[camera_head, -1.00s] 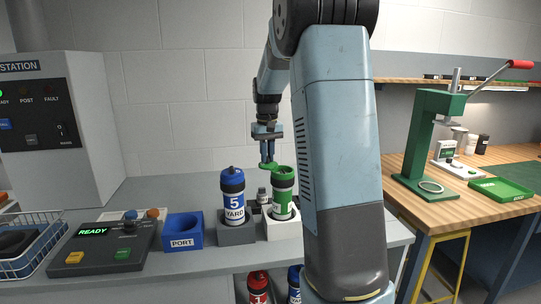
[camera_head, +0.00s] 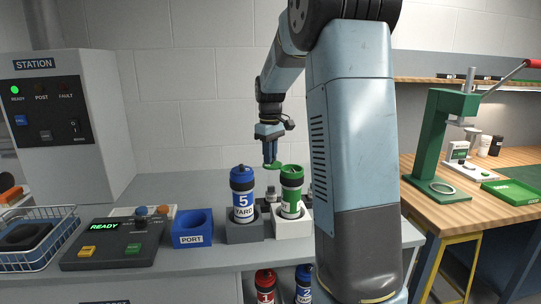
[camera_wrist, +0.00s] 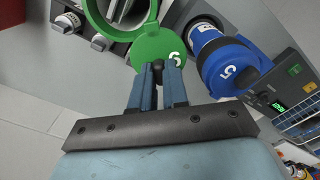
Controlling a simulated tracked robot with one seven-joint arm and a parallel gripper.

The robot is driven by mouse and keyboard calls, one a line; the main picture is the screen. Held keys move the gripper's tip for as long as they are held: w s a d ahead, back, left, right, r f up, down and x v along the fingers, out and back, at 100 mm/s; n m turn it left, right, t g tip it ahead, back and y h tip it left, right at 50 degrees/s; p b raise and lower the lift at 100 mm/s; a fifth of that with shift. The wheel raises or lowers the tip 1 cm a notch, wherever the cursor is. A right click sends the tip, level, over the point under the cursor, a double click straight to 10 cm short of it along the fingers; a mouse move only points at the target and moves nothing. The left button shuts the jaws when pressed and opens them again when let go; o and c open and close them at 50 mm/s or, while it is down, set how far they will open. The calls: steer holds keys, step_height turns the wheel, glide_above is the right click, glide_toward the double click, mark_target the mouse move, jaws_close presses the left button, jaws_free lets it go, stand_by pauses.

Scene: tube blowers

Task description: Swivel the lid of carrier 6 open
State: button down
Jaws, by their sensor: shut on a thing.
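Carrier 6 (camera_head: 291,196) is the green tube standing upright in a white holder. Its green lid (camera_head: 273,166) sits swung out to the left of the tube's top. In the wrist view the lid (camera_wrist: 150,48) lies beside the green rim (camera_wrist: 152,12), and the mouth is largely uncovered. My gripper (camera_head: 270,160) points down over the lid. In the wrist view its two fingers (camera_wrist: 156,70) are shut on the lid's small dark knob, which they partly hide. The number on the lid is partly legible.
Blue carrier 5 (camera_head: 242,196) stands close by, left of carrier 6, in a grey holder (camera_head: 244,232). A blue port block (camera_head: 192,238) and control box (camera_head: 112,250) are further left. A green press (camera_head: 438,140) stands on the wooden bench at right.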

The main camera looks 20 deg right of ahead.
stand_by(0.4)
steer(key=c, duration=1.1)
jaws_free()
step_height(320, 180, up, 14)
steer(key=shift+f, duration=0.15)
